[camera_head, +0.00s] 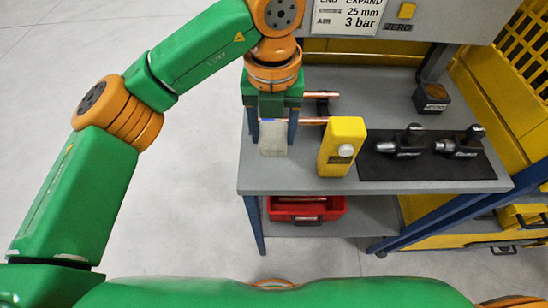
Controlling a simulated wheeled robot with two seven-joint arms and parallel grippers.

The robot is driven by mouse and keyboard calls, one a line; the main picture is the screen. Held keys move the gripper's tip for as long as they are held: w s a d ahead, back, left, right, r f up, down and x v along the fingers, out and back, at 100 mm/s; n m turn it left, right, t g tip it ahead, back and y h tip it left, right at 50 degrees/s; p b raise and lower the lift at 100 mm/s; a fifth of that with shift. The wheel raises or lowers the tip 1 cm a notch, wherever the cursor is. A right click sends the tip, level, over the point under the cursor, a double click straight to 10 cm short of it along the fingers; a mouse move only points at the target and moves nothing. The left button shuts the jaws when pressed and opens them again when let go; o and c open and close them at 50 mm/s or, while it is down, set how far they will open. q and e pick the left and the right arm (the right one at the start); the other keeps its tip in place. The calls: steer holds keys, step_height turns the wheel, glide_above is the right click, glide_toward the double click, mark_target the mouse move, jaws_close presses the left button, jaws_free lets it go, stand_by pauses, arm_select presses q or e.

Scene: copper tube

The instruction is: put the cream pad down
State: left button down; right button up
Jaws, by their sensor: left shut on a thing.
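My left gripper (273,135) points down at the left end of the grey workbench (300,182), its two dark blue fingers on either side of the cream pad (273,148). It is shut on the pad, whose pale lower part shows between and below the fingers. I cannot tell whether the pad touches the bench top. My right gripper is not in view.
Copper tubes (314,121) lie just right of the gripper. A yellow block (342,147) stands close by, beside a black mat (428,172) with two dark tools. A red bin (306,208) sits on the lower shelf. Bench edges are left and front.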

mark_target(275, 171)
arm_select(q)
steer(key=shift+n, duration=0.3)
steer(key=f, duration=0.3)
steer(key=f+p, duration=0.1)
steer(key=f, duration=0.2)
steer(key=f+p, duration=0.1)
steer(key=f, duration=0.2)
steer(key=shift+s+d+f, duration=0.1)
steer(key=shift+s+d, duration=0.05)
steer(key=shift+s, duration=0.2)
steer(key=shift+w+f, duration=0.1)
steer(key=shift+f, duration=0.25)
steer(key=shift+c, duration=0.7)
jaws_free()
step_height(275, 171, up, 12)
steer(key=shift+r+b, duration=0.25)
steer(key=shift+b, duration=0.75)
steer(key=shift+f, duration=0.1)
